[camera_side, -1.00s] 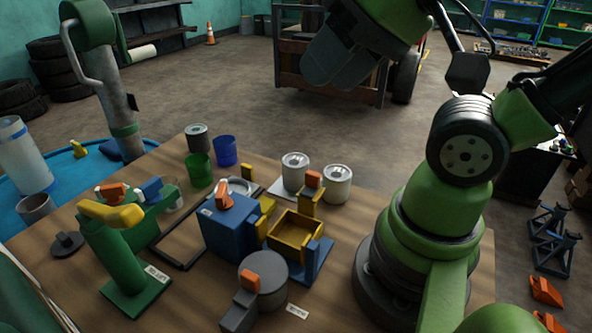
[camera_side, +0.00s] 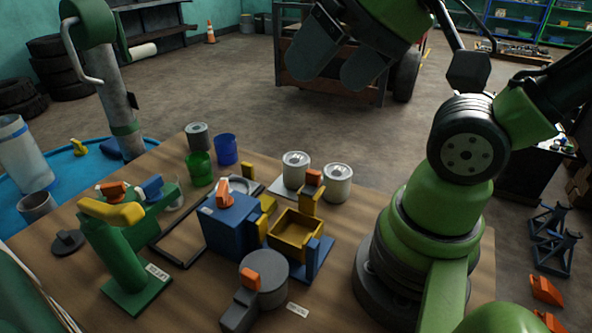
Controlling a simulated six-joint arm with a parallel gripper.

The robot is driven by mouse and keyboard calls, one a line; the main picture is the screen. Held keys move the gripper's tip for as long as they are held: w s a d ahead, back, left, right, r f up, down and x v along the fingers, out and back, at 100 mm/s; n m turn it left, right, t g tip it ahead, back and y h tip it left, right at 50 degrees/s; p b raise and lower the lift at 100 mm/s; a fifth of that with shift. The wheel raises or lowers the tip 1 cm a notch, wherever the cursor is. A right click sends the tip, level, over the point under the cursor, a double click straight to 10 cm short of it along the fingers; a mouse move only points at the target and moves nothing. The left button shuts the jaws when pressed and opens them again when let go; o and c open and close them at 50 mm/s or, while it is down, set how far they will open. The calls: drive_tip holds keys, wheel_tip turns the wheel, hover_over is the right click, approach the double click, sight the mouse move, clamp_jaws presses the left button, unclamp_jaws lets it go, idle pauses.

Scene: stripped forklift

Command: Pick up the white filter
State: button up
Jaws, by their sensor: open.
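Two whitish cylinders with pale metallic tops, which look like filters, stand upright on the wooden table: a left white filter (camera_side: 295,172) and a right white filter (camera_side: 337,184). A small orange piece sits between them. I cannot tell which one is the named filter. My gripper (camera_side: 333,74) hangs high at the top of the side view, above and well apart from both cylinders. Its two dark, rounded fingers are spread with a gap between them, and nothing shows in the gap. The upper part of my gripper is cut off by the frame.
Close in front of the cylinders are a yellow open box (camera_side: 296,243) and a blue block (camera_side: 230,225). A green cup (camera_side: 200,172), a blue cup (camera_side: 226,149) and a grey can (camera_side: 197,129) stand left. A green stand with a yellow top (camera_side: 122,245) is front left.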

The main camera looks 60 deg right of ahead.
drive_tip(key=w+d+f+n+g+h, duration=0.1)
drive_tip(key=w+d+f+n+g, duration=0.2)
drive_tip(key=w, duration=0.4)
drive_tip(key=n+g+h, duration=0.1)
drive_tip(key=n+g, duration=0.3)
drive_tip(key=n, duration=0.2)
hover_over(296, 159)
drive_tip(key=f, duration=1.5)
drive_tip(key=shift+a+f, duration=0.2)
drive_tip(key=shift+a, duration=0.2)
drive_tip(key=f, duration=0.5)
drive_tip(key=shift+d+f, duration=0.25)
drive_tip(key=shift+d, duration=0.1)
wheel_tip(296, 159, down, 6)
drive_tip(key=shift+d+r, duration=0.1)
drive_tip(key=shift+d, duration=0.05)
drive_tip(key=shift+w, duration=0.1)
drive_tip(key=c, duration=1.1)
drive_tip(key=shift+r, duration=0.1)
